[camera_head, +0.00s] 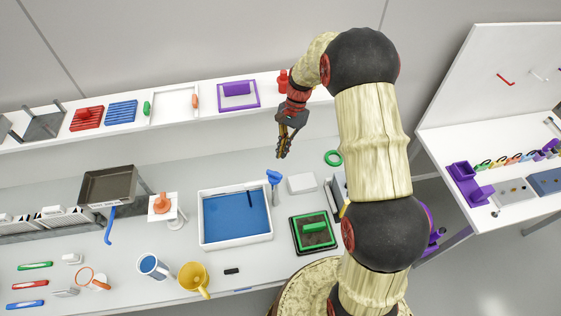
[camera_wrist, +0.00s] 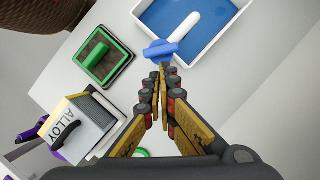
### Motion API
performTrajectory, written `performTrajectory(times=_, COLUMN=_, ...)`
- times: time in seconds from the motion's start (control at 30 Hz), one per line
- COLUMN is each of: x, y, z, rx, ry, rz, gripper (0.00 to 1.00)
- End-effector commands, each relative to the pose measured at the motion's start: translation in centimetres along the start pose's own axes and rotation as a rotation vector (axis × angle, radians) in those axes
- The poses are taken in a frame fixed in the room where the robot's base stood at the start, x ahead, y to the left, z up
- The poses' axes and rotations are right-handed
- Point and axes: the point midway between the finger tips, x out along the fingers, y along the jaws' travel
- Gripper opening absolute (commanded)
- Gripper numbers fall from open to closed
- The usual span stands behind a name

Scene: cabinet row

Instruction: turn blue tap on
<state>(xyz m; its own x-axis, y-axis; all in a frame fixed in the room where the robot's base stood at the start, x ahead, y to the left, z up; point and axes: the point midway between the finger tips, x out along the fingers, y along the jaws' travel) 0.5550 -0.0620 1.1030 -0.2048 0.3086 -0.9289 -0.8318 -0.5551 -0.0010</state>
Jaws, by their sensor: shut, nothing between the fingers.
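The blue tap handle (camera_head: 273,177) stands at the right edge of a white-rimmed basin with a blue inside (camera_head: 203,222). In the wrist view the blue handle (camera_wrist: 160,50) lies just beyond my fingertips, with the white spout (camera_wrist: 184,26) reaching over the basin (camera_wrist: 219,36). My gripper (camera_head: 283,155) is shut and empty, pointing down above and behind the tap. In the wrist view my gripper (camera_wrist: 163,68) has its fingertips together and close to the handle in the picture. I cannot tell whether they touch it. Water flow cannot be made out.
A green-handled block in a dark tray (camera_head: 314,233) sits right of the basin. A white box (camera_head: 301,183) and a green ring (camera_head: 333,158) are near the tap. A white shelf (camera_head: 215,115) runs behind. Blue and yellow mugs (camera_head: 193,278) stand in front.

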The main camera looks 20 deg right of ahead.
Motion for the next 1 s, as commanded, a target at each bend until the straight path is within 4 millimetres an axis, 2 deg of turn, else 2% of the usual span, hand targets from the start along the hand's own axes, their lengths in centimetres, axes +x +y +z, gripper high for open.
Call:
performTrajectory(times=0.03, x=-1.1, y=-0.1, z=-0.2, rx=0.001, ry=0.003, rz=-0.003, gripper=0.00)
performTrajectory(times=0.2, x=-3.9, y=-0.2, z=-0.3, rx=0.001, ry=0.005, rz=-0.006, gripper=0.00)
performTrajectory(times=0.33, x=-5.1, y=-0.3, z=-0.4, rx=0.000, ry=0.007, rz=-0.007, gripper=0.00)
performTrajectory(times=0.47, x=-5.3, y=-1.0, z=0.3, rx=-0.018, ry=0.008, rz=-0.001, gripper=0.00)
performTrajectory(times=0.57, x=-5.8, y=-2.9, z=2.5, rx=-0.070, ry=0.026, rz=0.001, gripper=0.00)
performTrajectory(times=0.7, x=-5.5, y=-4.9, z=7.6, rx=-0.169, ry=0.047, rz=0.029, gripper=0.00)
performTrajectory(times=0.87, x=-4.0, y=-4.9, z=12.3, rx=-0.324, ry=0.098, rz=0.095, gripper=0.00)
performTrajectory(times=1.0, x=-2.5, y=-4.1, z=15.4, rx=-0.623, ry=0.164, rz=0.172, gripper=0.00)
